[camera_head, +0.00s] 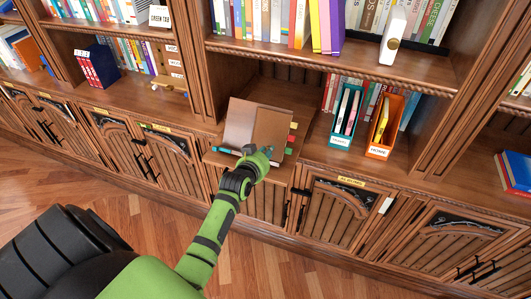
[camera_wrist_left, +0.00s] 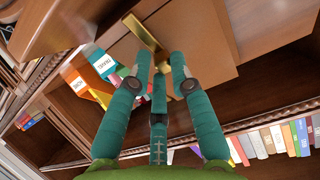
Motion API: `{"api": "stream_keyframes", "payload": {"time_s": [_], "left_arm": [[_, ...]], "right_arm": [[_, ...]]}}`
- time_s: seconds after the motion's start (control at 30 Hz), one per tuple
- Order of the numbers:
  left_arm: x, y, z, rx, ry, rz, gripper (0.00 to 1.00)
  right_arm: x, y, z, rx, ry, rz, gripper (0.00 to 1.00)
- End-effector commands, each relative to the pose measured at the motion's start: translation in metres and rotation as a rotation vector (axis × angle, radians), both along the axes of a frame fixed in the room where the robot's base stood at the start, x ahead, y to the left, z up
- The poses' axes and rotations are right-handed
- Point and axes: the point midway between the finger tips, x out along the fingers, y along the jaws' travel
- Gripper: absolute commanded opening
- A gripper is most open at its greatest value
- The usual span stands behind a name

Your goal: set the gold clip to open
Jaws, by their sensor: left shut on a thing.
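The gold clip (camera_wrist_left: 140,31) is a brass-coloured bar at the edge of a brown board (camera_wrist_left: 186,32) in the left wrist view. The board shows in the head view as a brown, upright, tilted panel (camera_head: 269,130) on a small pull-out shelf. My left gripper (camera_head: 262,153) is at the lower front of this board. In the wrist view its teal fingers (camera_wrist_left: 162,66) are closed around the near end of the gold clip, partly hiding it. In the head view the gripper hides the clip. My right gripper is not in view.
A teal file box (camera_head: 345,117) and an orange file box (camera_head: 384,125) stand on the shelf to the right. Coloured tabs (camera_head: 291,138) stick out at the board's right edge. Cabinet doors (camera_head: 333,212) with black handles are below. The wooden floor (camera_head: 250,262) in front is clear.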

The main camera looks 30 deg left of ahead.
Motion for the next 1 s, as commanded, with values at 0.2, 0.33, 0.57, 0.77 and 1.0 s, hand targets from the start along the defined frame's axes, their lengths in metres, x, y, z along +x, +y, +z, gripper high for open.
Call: {"api": "stream_keyframes", "payload": {"time_s": [0.2,0.33,0.57,0.77,1.0], "left_arm": [[0.0,-0.005,-0.003,-0.01,0.006,-0.005,0.38],[0.0,-0.003,-0.002,-0.008,0.004,-0.004,0.39],[-0.001,-0.002,-0.001,-0.003,0.002,-0.002,0.39],[-0.018,-0.005,0.006,-0.003,0.003,-0.002,0.39],[-0.061,-0.015,0.024,-0.004,0.004,-0.002,0.39]], "right_arm": [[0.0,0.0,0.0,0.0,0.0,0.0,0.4],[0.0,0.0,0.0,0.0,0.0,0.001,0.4],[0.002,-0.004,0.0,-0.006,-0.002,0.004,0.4],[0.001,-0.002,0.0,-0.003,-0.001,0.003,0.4],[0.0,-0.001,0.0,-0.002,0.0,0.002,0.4]]}}
